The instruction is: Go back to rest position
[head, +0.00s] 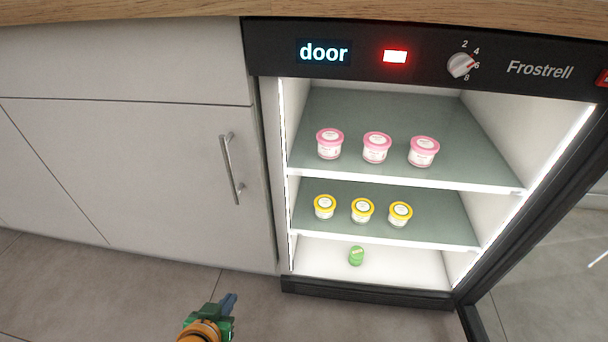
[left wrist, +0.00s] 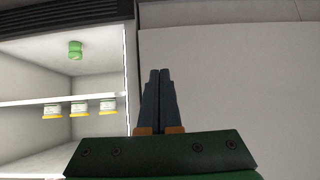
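My left gripper (head: 229,302) is low in the head view, in front of the cabinets and left of the open fridge (head: 375,297). In the left wrist view its two dark fingers (left wrist: 160,76) lie together, shut, with nothing visible between them. That view looks upside down, with the fridge interior at its left and a plain pale cabinet front (left wrist: 235,90) beyond the fingers. My right gripper is in neither view.
The fridge door (head: 545,185) stands open at the right. Pink-lidded tubs (head: 376,148) stand on the upper shelf, yellow-lidded tubs (head: 362,211) on the lower shelf, and a green container (head: 356,256) on the fridge floor. A cabinet handle (head: 230,169) sticks out at left.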

